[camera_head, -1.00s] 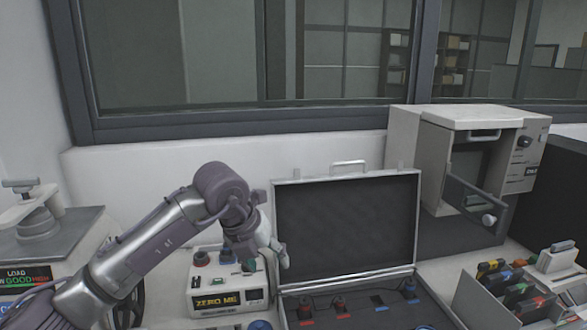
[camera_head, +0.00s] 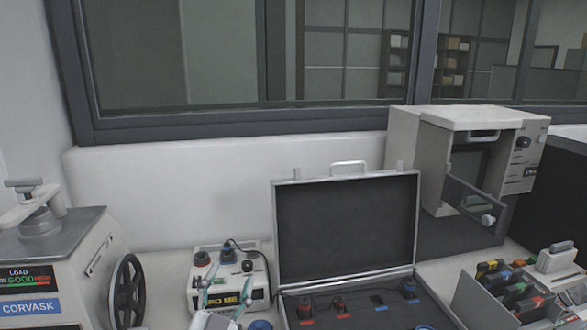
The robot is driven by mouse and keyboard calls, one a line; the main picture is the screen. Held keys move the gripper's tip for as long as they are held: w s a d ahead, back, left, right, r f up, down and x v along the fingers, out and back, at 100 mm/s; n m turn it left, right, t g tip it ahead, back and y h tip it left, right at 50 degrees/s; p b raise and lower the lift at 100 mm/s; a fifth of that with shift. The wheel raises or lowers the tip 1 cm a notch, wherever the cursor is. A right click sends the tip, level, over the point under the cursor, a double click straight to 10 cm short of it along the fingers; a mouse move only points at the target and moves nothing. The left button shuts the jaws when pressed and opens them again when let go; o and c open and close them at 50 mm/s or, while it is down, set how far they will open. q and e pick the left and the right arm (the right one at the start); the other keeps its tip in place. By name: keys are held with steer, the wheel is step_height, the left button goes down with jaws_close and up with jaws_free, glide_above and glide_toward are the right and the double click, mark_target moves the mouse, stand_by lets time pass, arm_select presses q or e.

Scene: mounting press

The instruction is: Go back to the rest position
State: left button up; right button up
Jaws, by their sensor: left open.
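My left gripper (camera_head: 222,298) is low in the head view, at the bottom edge, with its two thin fingers spread apart. It is open and nothing shows between the fingers. It appears in front of the small white box marked ZERO ME (camera_head: 256,295) and covers part of its label. Most of my left arm is below the picture. My right gripper is not in view.
A CORVASK press (camera_head: 75,262) with a black handwheel (camera_head: 128,290) stands at left. An open case (camera_head: 345,228) with dark lining holds several plugs at centre. A beige cabinet with its door ajar (camera_head: 480,200) and a divided bin (camera_head: 490,305) are at right.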

arm_select(q)
steer(key=s+a+f+n+g+y, duration=0.1)
steer(key=s+a+f+g, duration=0.1)
steer(key=f, duration=0.3)
steer(key=s+a+f+n+g+y, duration=0.2)
steer(key=s+a+f+g, duration=0.1)
steer(key=f, duration=0.3)
steer(key=s+a+f+n+g+y, duration=0.1)
steer(key=s+a+f+n+g, duration=0.1)
steer(key=f, duration=0.3)
steer(key=shift+s+a+f+g, duration=0.4)
steer(key=shift+s, duration=0.3)
steer(key=s+a+f+g+h, duration=0.1)
steer(key=s+f+g, duration=0.45)
steer(key=s, duration=0.45)
steer(key=s+f+g, duration=0.4)
steer(key=s+f, duration=0.2)
steer(key=s, duration=0.4)
step_height(320, 180, down, 29)
steer(key=g+b, duration=0.1)
steer(key=b, duration=0.4)
steer(key=s+a+f+b, duration=0.1)
steer(key=s+f+b, duration=0.1)
steer(key=s+f, duration=0.7)
steer(key=s+a+f+g+b, duration=0.1)
steer(key=s+a+f+b, duration=0.1)
steer(key=s+f, duration=0.7)
step_height(320, 180, down, 5)
steer(key=shift+f+b, duration=0.1)
steer(key=shift+b, duration=0.4)
